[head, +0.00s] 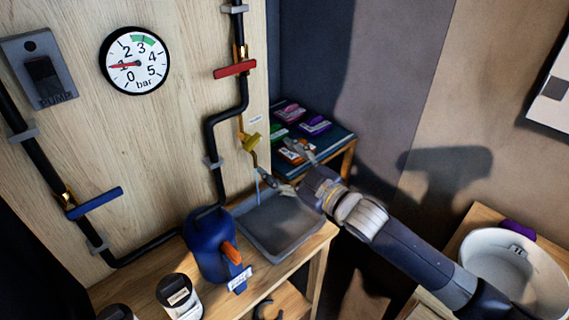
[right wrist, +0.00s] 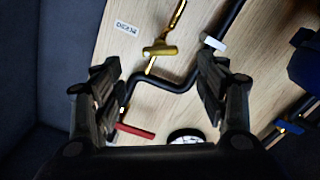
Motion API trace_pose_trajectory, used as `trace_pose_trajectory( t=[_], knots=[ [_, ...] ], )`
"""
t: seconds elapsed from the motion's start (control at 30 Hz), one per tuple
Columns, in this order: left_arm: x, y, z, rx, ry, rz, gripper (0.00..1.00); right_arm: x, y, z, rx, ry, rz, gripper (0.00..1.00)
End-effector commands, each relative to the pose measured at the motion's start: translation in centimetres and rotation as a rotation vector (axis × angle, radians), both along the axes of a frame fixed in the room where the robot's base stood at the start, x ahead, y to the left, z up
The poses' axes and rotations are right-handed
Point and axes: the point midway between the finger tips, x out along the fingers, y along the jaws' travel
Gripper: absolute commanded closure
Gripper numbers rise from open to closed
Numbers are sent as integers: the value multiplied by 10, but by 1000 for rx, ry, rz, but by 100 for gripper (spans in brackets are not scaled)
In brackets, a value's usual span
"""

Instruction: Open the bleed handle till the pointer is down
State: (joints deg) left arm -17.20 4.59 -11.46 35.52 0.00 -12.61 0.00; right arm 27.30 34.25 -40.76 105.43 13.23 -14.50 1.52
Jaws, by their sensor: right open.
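The yellow bleed handle (head: 251,141) is on a thin brass pipe near the right edge of the wooden panel, and it also shows in the right wrist view (right wrist: 160,50). A thin pale blue stream (head: 258,187) shows below that pipe, over the grey tray (head: 281,225). The round gauge (head: 135,60) has a red pointer pointing left, near the 1. My right gripper (head: 280,167) is open and empty, below and right of the handle. In the right wrist view the handle lies ahead, between and beyond the fingers (right wrist: 160,82), apart from them. My left gripper is not in view.
A red handle (head: 234,69) and a blue handle (head: 94,203) sit on the black pipes. A blue jug (head: 209,248) stands left of the tray. A small table (head: 340,149) with coloured items is behind my gripper. A white basin (head: 512,274) is at right.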

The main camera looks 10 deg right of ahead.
Motion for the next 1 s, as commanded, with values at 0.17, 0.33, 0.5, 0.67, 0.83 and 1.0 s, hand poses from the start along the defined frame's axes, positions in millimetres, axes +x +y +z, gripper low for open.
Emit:
trace_pose_trajectory(
  t=[0.17, 0.33, 0.5, 0.67, 0.83, 1.0],
  knots=[
    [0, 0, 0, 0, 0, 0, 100, -9, -6, 1, 1, -1, 0, 33],
    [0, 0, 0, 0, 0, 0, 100, -9, -6, 1, 0, -1, 0, 33],
    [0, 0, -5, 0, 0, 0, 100, -9, -5, 0, 10, -13, 5, 54],
    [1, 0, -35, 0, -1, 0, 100, -15, 4, 3, 92, -125, 66, 90],
    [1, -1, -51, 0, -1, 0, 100, -27, 14, 16, 163, -228, 147, 100],
    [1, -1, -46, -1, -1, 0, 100, -22, 24, 28, 176, -246, 163, 100]
  ],
)
